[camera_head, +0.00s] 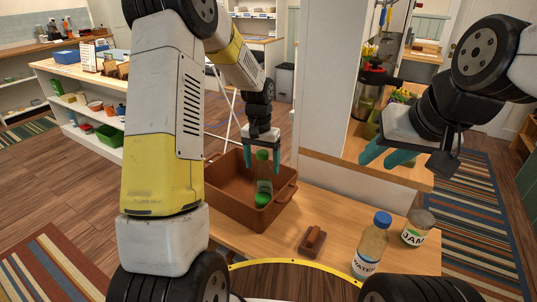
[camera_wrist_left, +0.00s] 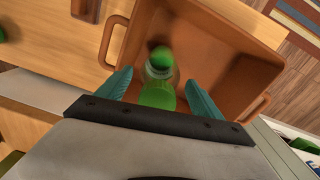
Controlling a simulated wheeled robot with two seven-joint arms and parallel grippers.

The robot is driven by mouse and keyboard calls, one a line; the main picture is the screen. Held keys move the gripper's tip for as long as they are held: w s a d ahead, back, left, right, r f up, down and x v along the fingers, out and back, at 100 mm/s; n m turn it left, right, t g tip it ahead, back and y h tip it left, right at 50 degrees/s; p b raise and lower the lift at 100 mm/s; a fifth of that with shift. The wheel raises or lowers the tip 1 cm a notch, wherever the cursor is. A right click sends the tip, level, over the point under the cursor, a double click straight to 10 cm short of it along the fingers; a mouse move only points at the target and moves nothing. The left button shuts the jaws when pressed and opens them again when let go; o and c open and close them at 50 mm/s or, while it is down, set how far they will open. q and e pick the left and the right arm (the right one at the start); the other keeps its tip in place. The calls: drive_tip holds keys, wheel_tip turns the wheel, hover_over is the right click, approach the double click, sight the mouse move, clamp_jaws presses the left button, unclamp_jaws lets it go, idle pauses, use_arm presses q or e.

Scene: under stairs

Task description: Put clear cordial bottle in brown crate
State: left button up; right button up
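The clear cordial bottle (camera_head: 264,182), green at both ends, is inside the brown crate (camera_head: 222,193) on the wooden table, near its right side in the head view. My left gripper (camera_head: 262,158) is above the crate with its teal fingers on either side of the bottle's upper part. In the left wrist view the bottle (camera_wrist_left: 160,72) lies between the spread fingers (camera_wrist_left: 158,88), with small gaps on both sides. The crate (camera_wrist_left: 250,72) surrounds it there. Whether the bottle rests on the crate floor is hard to tell. My right gripper (camera_head: 385,155) is open and empty, right of the crate.
A blue-capped water bottle (camera_head: 372,244), a jam jar (camera_head: 418,228) and a small brown block with a handle (camera_head: 313,242) stand on the table (camera_head: 335,208) right of the crate. A white pillar (camera_head: 328,85) rises behind the table. Shelves (camera_head: 80,90) stand at the left.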

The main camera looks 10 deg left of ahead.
use_arm(q)
drive_tip(key=shift+r, duration=0.15)
drive_tip(key=r, duration=1.2)
drive_tip(key=shift+a, duration=0.25)
drive_tip(key=s+a+r+n+t+h, duration=0.1)
drive_tip(key=s+r+t, duration=0.2)
drive_tip(key=s, duration=0.9)
drive_tip(key=s+a+r+n+t, duration=0.1)
drive_tip(key=s+r+t, duration=0.2)
drive_tip(key=s+r, duration=0.4)
drive_tip(key=s, duration=0.6)
drive_tip(key=shift+h, duration=0.4)
drive_tip(key=shift+d, duration=0.15)
